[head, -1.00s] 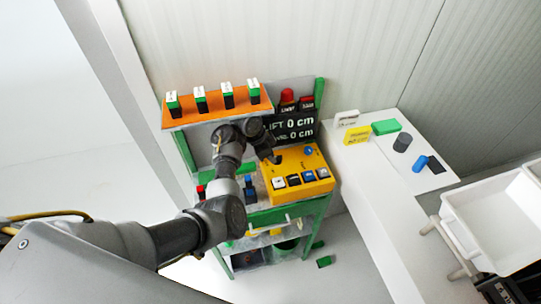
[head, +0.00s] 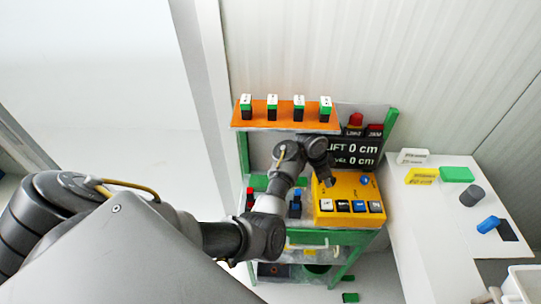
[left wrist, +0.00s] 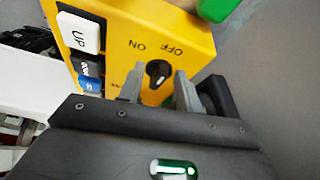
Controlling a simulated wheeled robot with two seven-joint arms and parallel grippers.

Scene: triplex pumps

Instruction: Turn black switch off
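The black switch (left wrist: 158,70) is a round knob on the yellow control box (left wrist: 115,30), with the words ON and OFF printed beside it. In the left wrist view my left gripper (left wrist: 160,86) is open, with its two fingers apart and the knob showing between their tips. I cannot tell whether the fingers touch it or exactly which way the knob points. In the head view the left gripper (head: 328,172) is over the upper left part of the yellow box (head: 330,187), and the black switch is not clearly visible there. My right gripper is not in view.
White, black and blue buttons (head: 343,206) line the box's front. A blue button (head: 364,181) sits on its top right. A white table (head: 420,230) with small blocks stands at right.

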